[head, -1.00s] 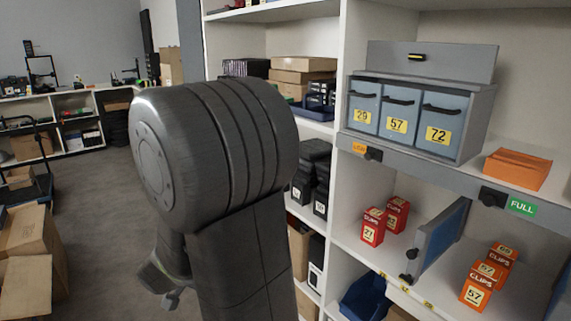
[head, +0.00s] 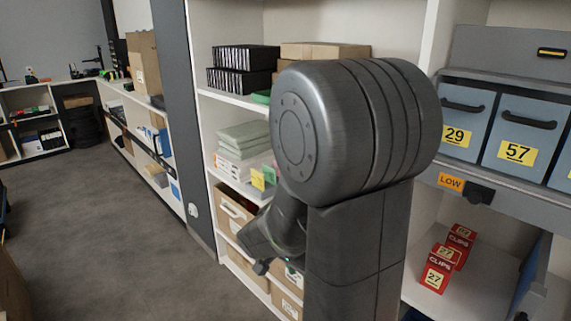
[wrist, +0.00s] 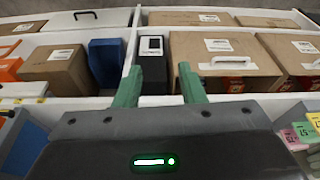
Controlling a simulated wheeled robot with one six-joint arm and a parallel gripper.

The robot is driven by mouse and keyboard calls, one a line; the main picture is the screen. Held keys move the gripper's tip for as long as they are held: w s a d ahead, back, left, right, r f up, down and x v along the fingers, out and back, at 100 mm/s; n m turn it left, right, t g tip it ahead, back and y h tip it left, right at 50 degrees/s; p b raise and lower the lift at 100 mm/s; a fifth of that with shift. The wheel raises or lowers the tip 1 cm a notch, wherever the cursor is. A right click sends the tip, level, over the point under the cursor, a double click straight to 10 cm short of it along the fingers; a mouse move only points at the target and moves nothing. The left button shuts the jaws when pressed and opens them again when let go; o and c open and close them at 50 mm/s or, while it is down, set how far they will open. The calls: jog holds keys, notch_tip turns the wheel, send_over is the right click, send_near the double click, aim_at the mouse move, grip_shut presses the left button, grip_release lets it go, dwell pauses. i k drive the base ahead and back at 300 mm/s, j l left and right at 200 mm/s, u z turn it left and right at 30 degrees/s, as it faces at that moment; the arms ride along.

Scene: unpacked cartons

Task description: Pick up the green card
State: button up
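A small green card (head: 270,174) stands on the middle shelf in the head view, just right of a yellow card (head: 257,179); my arm is close to its right side. In the wrist view, a green tag (wrist: 314,121) with a number shows at the right edge, beside pink and yellow tags; I cannot tell if it is the same card. My gripper (wrist: 160,88) is open, with two green fingers apart and nothing between them. In the head view its end is mostly hidden by my arm, low in front of the shelves.
Cardboard boxes (wrist: 225,62) and a dark box with a white label (wrist: 152,62) stand on shelves beyond the fingers. Red clip boxes (head: 436,270) and blue numbered drawers (head: 513,140) are at the right. A LOW label (head: 451,181) sits on the shelf edge. Grey floor is free at left.

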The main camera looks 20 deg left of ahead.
aim_at(270, 173)
jog(key=i+j, duration=0.2)
jog(key=j, duration=0.15)
jog(key=i+j, duration=0.2)
jog(key=j, duration=0.15)
jog(key=i+j+z, duration=0.1)
jog(key=i+j, duration=0.35)
jog(key=j, duration=0.25)
jog(key=i+j, duration=0.2)
jog(key=j, duration=0.15)
jog(key=i+j, duration=0.2)
jog(key=j, duration=0.15)
jog(key=z, duration=0.05)
